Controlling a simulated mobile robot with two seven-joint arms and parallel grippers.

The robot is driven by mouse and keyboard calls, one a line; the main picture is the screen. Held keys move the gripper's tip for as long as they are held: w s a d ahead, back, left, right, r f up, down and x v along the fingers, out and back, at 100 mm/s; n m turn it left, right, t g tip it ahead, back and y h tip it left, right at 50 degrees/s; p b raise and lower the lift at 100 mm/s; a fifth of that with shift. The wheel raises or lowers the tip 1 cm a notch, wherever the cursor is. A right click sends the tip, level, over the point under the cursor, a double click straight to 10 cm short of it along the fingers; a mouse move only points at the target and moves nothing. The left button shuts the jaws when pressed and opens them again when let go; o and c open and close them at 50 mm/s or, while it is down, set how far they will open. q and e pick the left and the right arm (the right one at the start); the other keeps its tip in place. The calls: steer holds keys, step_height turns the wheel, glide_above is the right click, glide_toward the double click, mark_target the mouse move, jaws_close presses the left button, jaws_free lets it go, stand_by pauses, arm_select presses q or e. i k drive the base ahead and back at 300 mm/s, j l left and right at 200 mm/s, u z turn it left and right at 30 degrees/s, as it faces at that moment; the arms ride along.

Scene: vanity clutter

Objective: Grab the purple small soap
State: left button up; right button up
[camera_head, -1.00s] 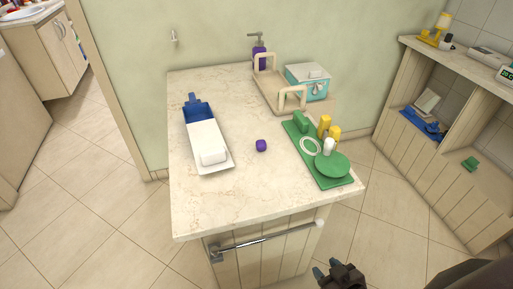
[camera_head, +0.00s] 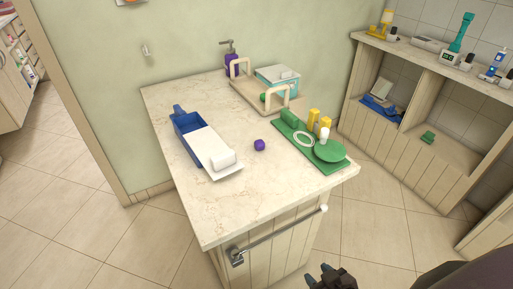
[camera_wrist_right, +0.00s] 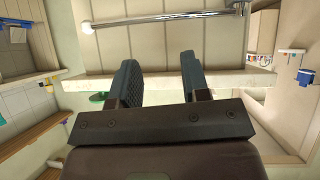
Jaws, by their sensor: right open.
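The purple small soap (camera_head: 259,145) is a small dark purple rounded piece lying on the marble-topped counter (camera_head: 215,214). It sits between the white and blue tray on the left and the green tray on the right. My right gripper (camera_head: 325,274) is low at the bottom of the head view, in front of and below the counter top, well apart from the soap. In the right wrist view my right gripper (camera_wrist_right: 161,75) is open with nothing between its fingers. The soap does not show in the wrist view. My left gripper is not in view.
A blue tray (camera_head: 186,122) with a white part and white block is left of the soap. A green tray (camera_head: 330,168) with several items is right. A wooden caddy (camera_head: 262,108), purple dispenser (camera_head: 231,64) and teal box (camera_head: 278,78) stand behind. A towel bar (camera_head: 280,232) crosses the counter front.

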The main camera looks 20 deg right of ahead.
mark_target(259, 144)
steer(key=i+j+z, duration=0.2)
steer(key=j, duration=0.25)
steer(key=j+z, duration=0.2)
steer(key=j, duration=0.2)
steer(key=j+z, duration=0.2)
steer(key=j, duration=0.25)
steer(key=i, duration=0.05)
